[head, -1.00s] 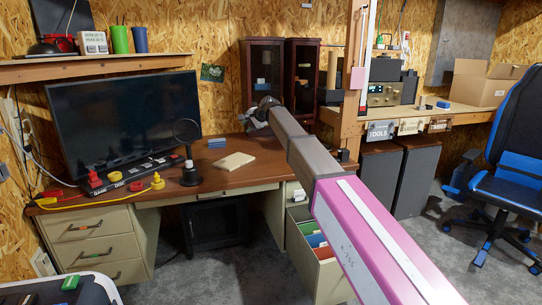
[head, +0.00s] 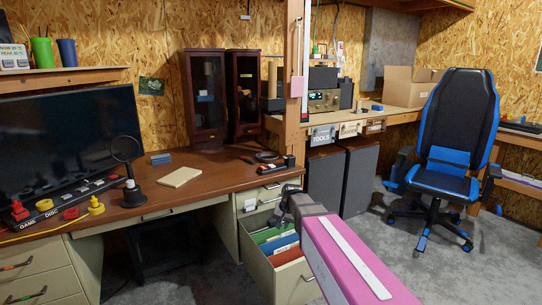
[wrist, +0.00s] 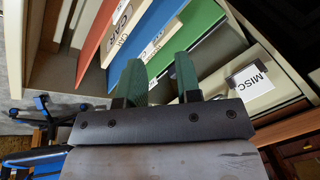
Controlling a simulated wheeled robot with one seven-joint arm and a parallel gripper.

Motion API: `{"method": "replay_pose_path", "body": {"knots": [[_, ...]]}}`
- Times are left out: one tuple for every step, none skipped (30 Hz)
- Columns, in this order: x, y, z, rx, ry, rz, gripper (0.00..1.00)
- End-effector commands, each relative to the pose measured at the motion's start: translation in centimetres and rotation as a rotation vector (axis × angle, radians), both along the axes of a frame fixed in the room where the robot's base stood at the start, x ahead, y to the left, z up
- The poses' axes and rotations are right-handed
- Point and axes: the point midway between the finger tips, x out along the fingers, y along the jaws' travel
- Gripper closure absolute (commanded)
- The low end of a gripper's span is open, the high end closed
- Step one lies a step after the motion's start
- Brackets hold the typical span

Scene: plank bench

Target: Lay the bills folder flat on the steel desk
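The steel desk (head: 200,205) has a brown top and beige drawers. Its open file drawer (head: 262,272) holds upright hanging folders: a green folder (head: 266,235), a blue folder (head: 279,243) and a red folder (head: 286,256). In the wrist view the green (wrist: 203,35), blue (wrist: 150,18) and red (wrist: 100,38) folders show close up. One tab reads CAR; I cannot read which folder is bills. My gripper (head: 281,205) is over the drawer. In the wrist view its green fingertips (wrist: 157,80) are apart at the folders' edges, with no clear grasp.
A cream slab (head: 180,177), a blue block (head: 160,158), a magnifier stand (head: 132,193) and a dark tray (head: 265,156) lie on the desk top. Clear brown surface lies in front of the slab. A blue-black chair (head: 449,140) stands right.

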Motion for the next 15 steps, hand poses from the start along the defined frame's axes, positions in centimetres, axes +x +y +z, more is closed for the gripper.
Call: {"method": "replay_pose_path", "body": {"knots": [[-3.3, -2.6, -1.3, -0.034, 0.022, 0.012, 0.69], [-4.6, -3.8, -2.0, -0.054, 0.035, 0.024, 0.69], [-6.4, -5.5, -2.9, -0.080, 0.051, 0.039, 0.69], [-7.7, -6.6, -3.5, -0.099, 0.063, 0.052, 0.69], [-9.0, -7.7, -4.0, -0.116, 0.077, 0.063, 0.69], [-10.7, -9.0, -4.7, -0.138, 0.094, 0.078, 0.69], [-11.9, -9.9, -5.1, -0.151, 0.106, 0.090, 0.69], [-13.0, -10.7, -5.5, -0.165, 0.118, 0.100, 0.69], [-14.3, -11.6, -5.9, -0.181, 0.132, 0.113, 0.69], [-15.1, -12.2, -6.2, -0.191, 0.141, 0.122, 0.69], [-15.8, -12.8, -6.4, -0.201, 0.150, 0.130, 0.69], [-16.6, -13.3, -6.7, -0.209, 0.160, 0.139, 0.69], [-17.1, -13.6, -6.8, -0.215, 0.166, 0.145, 0.69], [-17.4, -13.9, -6.9, -0.219, 0.171, 0.149, 0.69], [-17.8, -14.2, -7.0, -0.224, 0.174, 0.153, 0.69]]}}
